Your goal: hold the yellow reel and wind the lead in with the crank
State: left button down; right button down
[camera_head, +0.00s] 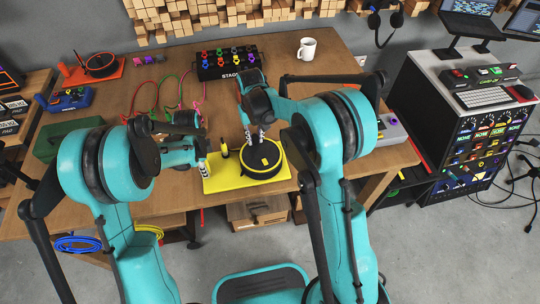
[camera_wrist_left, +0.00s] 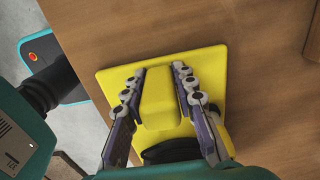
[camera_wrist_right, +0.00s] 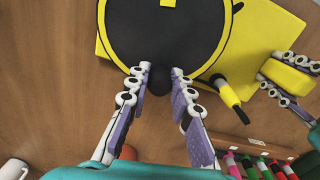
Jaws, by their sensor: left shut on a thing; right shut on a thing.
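The yellow reel's base (camera_head: 214,180) lies near the table's front edge, with its black drum (camera_head: 264,158) on the right part. The drum, yellow-rimmed, also shows in the right wrist view (camera_wrist_right: 150,28). My left gripper (camera_wrist_left: 160,70) is shut on the raised yellow block (camera_wrist_left: 157,98) at the base's left end. My right gripper (camera_wrist_right: 161,78) is shut on the black crank knob (camera_wrist_right: 176,82) at the drum's edge, on its far side in the head view. A black and yellow plug-like piece (camera_wrist_right: 234,104) stands beside the drum. The lead's wound part is hidden.
A black stage box (camera_head: 228,64) with coloured plugs stands behind the reel, and a white mug (camera_head: 307,49) at the back. Red and green cables (camera_head: 160,95) lie to the left. Bare table surrounds the reel.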

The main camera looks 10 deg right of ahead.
jog(key=shift+d, duration=0.75)
jog(key=shift+d, duration=0.1)
pick_arm(q)
jog(key=shift+a, duration=0.1)
pick_arm(e)
jog(key=shift+s+d, duration=0.2)
jog(key=shift+d, duration=0.4)
jog(key=shift+s+d, duration=0.2)
jog(key=shift+d, duration=0.35)
jog(key=shift+s+d, duration=0.9)
jog(key=shift+s, duration=0.1)
